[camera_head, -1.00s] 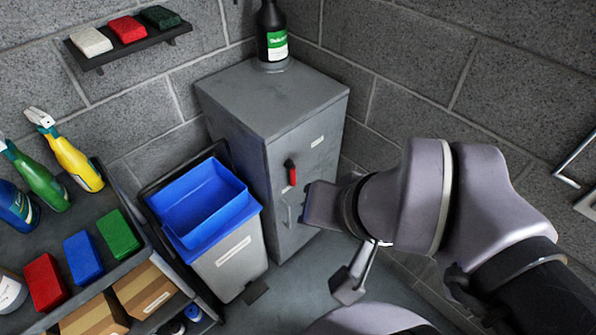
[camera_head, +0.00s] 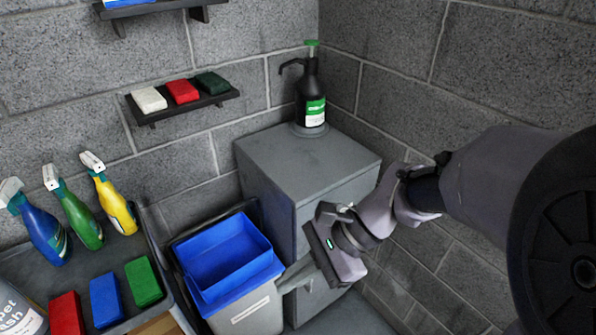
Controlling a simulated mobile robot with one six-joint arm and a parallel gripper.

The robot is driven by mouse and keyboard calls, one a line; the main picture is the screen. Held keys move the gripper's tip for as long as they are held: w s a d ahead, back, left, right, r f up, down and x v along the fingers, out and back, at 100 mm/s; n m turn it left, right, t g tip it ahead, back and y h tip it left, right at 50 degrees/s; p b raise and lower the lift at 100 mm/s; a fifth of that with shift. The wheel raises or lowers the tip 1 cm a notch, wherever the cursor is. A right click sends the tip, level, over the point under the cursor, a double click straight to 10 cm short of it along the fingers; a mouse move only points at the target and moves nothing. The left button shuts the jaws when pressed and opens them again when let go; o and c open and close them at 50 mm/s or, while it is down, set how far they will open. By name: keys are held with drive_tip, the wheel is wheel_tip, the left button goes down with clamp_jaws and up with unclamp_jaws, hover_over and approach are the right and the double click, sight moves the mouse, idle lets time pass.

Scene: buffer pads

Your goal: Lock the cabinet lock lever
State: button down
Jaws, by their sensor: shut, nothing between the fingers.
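The grey cabinet (camera_head: 275,165) stands in the corner of the room. My gripper (camera_head: 287,281) is in front of the cabinet, its shut, empty fingers pointing left and a little down beside the blue bin. My gripper and wrist cover most of the cabinet's front. The red-handled lock lever is hidden behind them, so I cannot tell its position now or whether my gripper touches anything.
A black pump bottle (camera_head: 311,98) stands on the cabinet. The blue bin (camera_head: 222,255) is close to my fingers on the left. A cart (camera_head: 70,268) with spray bottles and sponges is further left. A wall shelf (camera_head: 190,108) holds more sponges.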

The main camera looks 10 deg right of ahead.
drive_tip(key=w+d+f+m+t+y+p, duration=0.25)
drive_tip(key=w+f+m+t+y, duration=0.55)
drive_tip(key=w+f+m, duration=0.75)
drive_tip(key=d+f+m+t+h, duration=0.4)
drive_tip(key=d+f+m, duration=0.1)
drive_tip(key=f+m, duration=0.3)
drive_tip(key=d+f+m+t+h+p, duration=0.1)
drive_tip(key=d+f+m+t+h, duration=0.3)
drive_tip(key=f+m, duration=0.4)
drive_tip(key=d+m, duration=0.1)
drive_tip(key=m, duration=0.2)
drive_tip(key=shift+d+f+t+h, duration=0.15)
drive_tip(key=shift+f+t+h, duration=0.15)
drive_tip(key=shift+f+t, duration=0.1)
drive_tip(key=shift+s, duration=0.1)
drive_tip(key=w+a+b, duration=0.1)
drive_tip(key=w+b, duration=0.3)
drive_tip(key=w, duration=0.7)
drive_tip(key=shift+w+a, duration=0.25)
drive_tip(key=shift+a, duration=0.1)
